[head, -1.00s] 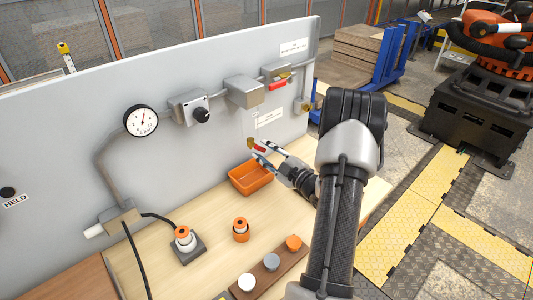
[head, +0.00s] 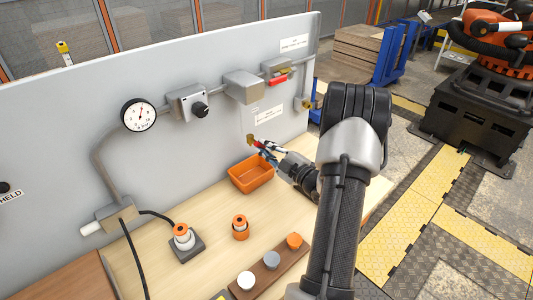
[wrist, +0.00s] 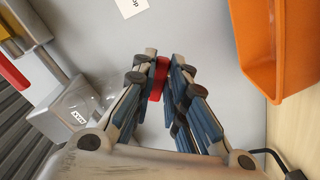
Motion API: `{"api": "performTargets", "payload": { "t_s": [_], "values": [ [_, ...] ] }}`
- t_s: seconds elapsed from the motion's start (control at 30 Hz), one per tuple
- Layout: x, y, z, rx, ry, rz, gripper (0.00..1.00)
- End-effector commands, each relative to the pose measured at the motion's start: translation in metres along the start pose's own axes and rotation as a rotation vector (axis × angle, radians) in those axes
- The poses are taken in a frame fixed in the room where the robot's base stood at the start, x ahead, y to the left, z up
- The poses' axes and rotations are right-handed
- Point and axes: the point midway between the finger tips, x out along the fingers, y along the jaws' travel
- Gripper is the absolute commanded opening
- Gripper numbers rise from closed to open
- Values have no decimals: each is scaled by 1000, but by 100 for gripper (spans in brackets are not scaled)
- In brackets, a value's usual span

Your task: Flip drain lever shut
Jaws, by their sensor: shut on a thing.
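The drain lever (head: 257,143) is a small red handle on a brass fitting low on the grey panel, above the orange bin. My gripper (head: 263,147) reaches in from the right, its fingertips at the lever. In the wrist view the fingertips (wrist: 164,64) are shut on the red lever (wrist: 158,79), which shows between them. The brass fitting is hidden behind the fingers there. The lever's exact angle is hard to tell.
The orange bin (head: 236,178) stands just below the lever, close to my gripper. Another red lever (head: 278,80) sits higher on the panel, with a gauge (head: 138,115) further left. An orange-topped part (head: 240,226) stands on the bench (head: 205,262).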

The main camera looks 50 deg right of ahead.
Motion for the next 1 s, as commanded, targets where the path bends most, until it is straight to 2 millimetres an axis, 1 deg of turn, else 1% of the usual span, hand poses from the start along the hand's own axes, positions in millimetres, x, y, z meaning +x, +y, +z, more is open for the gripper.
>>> {"api": "performTargets", "payload": {
  "t_s": [0.27,0.3,0.6,0.87,1.0],
  "values": [
    [0,0,0,-16,0,0,0],
    [0,0,0,-16,0,0,15],
    [0,0,0,-15,0,0,33],
    [0,0,0,-15,0,0,33],
    [-8,1,0,-14,-2,1,33]
  ]
}}
